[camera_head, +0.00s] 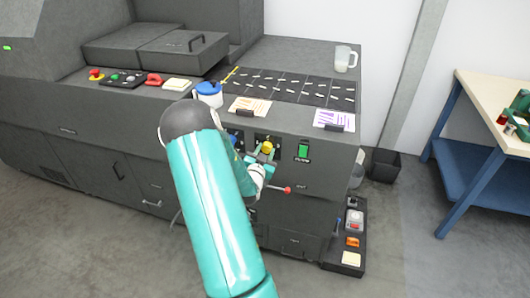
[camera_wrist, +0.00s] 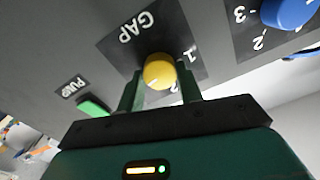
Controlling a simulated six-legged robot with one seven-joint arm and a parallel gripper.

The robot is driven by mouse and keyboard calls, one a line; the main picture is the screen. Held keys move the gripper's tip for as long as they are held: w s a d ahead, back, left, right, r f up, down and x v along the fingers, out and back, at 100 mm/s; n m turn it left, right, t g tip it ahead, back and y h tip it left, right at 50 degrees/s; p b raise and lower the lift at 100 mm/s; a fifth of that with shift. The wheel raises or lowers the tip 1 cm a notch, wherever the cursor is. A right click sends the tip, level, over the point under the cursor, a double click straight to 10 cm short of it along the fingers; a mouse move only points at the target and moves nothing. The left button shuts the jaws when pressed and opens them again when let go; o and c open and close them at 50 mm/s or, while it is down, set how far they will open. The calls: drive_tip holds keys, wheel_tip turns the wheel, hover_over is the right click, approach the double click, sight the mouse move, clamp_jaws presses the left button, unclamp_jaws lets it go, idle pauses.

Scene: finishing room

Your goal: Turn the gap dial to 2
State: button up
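The gap dial is a round yellow knob (camera_wrist: 158,71) on a dark plate lettered GAP, seen upside down in the wrist view. A 1 shows beside it, and another numeral is partly hidden by my right-hand finger. A small mark shows on the knob, but its exact setting is unclear. My gripper (camera_wrist: 160,80) has one finger on each side of the knob, with no clear gap between fingers and knob. In the head view, the yellow knob (camera_head: 267,147) is on the machine's front, with my gripper (camera_head: 261,160) at it.
A blue dial (camera_wrist: 290,12) numbered 2 and 3 is beside the gap dial. A green PUMP switch (camera_wrist: 93,106) is on the other side. A red-knobbed lever (camera_head: 286,190) sticks out below. A blue-lidded jar (camera_head: 209,94) and clear mug (camera_head: 345,59) stand on the machine top.

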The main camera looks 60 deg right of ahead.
drive_tip(key=shift+n, duration=0.3)
drive_tip(key=n, duration=0.7)
drive_tip(key=shift+n, duration=0.4)
drive_tip(key=n, duration=0.3)
drive_tip(key=shift+w+a+n, duration=0.1)
drive_tip(key=shift+n, duration=2)
drive_tip(key=o, duration=1)
